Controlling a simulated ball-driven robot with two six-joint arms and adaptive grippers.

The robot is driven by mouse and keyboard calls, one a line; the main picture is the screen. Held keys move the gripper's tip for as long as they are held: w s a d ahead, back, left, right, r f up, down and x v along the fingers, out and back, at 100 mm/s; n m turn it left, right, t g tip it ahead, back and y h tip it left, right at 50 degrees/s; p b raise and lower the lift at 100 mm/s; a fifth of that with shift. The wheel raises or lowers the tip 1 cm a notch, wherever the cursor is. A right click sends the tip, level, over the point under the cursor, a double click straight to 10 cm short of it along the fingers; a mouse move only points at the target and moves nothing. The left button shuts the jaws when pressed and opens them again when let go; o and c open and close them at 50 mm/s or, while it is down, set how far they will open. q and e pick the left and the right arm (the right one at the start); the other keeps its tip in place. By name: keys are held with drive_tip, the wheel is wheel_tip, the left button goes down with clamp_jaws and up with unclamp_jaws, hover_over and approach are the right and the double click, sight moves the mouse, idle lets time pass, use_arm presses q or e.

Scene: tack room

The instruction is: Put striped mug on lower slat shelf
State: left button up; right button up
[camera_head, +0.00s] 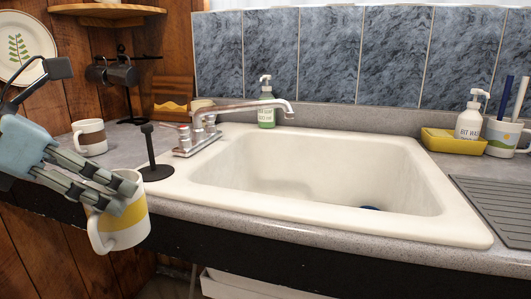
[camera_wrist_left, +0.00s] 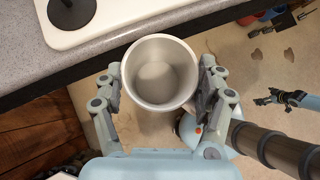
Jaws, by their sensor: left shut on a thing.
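A white mug with a broad yellow stripe (camera_head: 124,228) is in my left gripper (camera_head: 127,199), which is shut on it. The mug hangs upright, slightly tilted, in front of the counter's front edge, its handle toward the lower left. In the left wrist view the empty mug (camera_wrist_left: 159,73) sits between both fingers of the left gripper (camera_wrist_left: 160,85). A second white mug with a brown band (camera_head: 90,137) stands on the counter at the left. My right gripper (camera_wrist_left: 283,99) shows small at the right of the wrist view. I cannot make out a slat shelf for certain.
A white sink (camera_head: 462,226) fills the middle of the counter, with a faucet (camera_head: 205,125) at its left. A black upright holder (camera_head: 151,160) stands close behind the held mug. A white object (camera_head: 245,287) shows below the counter. The floor (camera_wrist_left: 160,127) shows beneath the gripper.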

use_arm(q)
drive_tip(key=shift+s+d+r+m+g+h, duration=0.15)
drive_tip(key=shift+s+d+m+h, duration=0.05)
drive_tip(key=shift+d+m, duration=0.15)
drive_tip(key=shift+s+d+r+m+g+h, duration=0.1)
drive_tip(key=shift+s+d+m+g+h, duration=0.1)
drive_tip(key=shift+d+m, duration=0.15)
drive_tip(key=shift+m+g+h, duration=0.3)
drive_tip(key=shift+m+g, duration=0.05)
drive_tip(key=shift+m, duration=0.25)
